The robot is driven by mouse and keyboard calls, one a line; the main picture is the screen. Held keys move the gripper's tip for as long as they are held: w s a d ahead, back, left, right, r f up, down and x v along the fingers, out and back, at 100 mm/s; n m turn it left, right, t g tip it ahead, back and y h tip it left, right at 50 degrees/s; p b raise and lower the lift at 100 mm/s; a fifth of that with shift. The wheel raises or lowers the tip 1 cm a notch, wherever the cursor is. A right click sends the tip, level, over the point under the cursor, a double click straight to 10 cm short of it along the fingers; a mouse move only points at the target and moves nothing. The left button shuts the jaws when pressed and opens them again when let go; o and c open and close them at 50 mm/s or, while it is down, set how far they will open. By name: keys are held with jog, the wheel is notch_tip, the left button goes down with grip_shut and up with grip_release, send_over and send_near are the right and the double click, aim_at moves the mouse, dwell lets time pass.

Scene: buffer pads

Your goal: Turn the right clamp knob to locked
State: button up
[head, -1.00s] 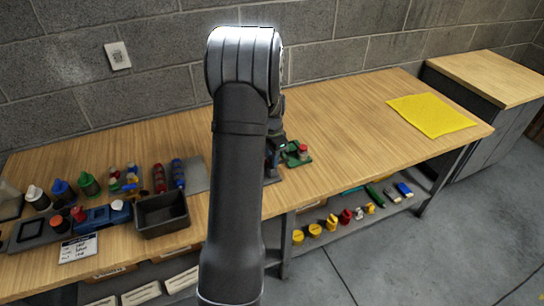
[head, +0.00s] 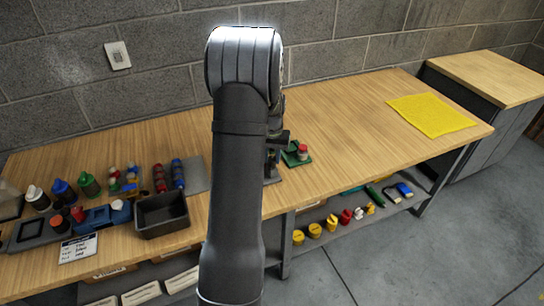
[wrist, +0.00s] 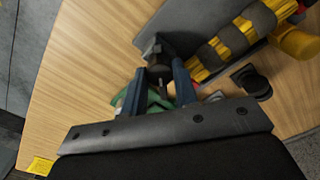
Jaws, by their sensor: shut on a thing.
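In the wrist view my gripper (wrist: 159,70) has its two blue-grey fingers closed around a dark knob (wrist: 157,58), at the corner of a grey plate (wrist: 160,25). The fingers cover the knob's sides, and I cannot read any lock marking. A second dark round knob (wrist: 254,84) stands to the right, apart from the fingers. A yellow part with dark grey bands (wrist: 222,46) lies along the grey plate. In the head view my arm hides the clamp and most of the gripper.
A green block with a red top (head: 297,153) sits close beside the gripper. A black bin (head: 162,214) and several bottles stand left on the bench. A yellow cloth (head: 432,115) lies at the right.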

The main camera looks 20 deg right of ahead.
jog(key=n, duration=0.4)
jog(key=shift+n, duration=2.2)
jog(key=o, duration=1)
notch_tip(320, 180, up, 18)
jog(key=shift+f, duration=0.25)
notch_tip(320, 180, down, 18)
jog(key=shift+r, duration=0.2)
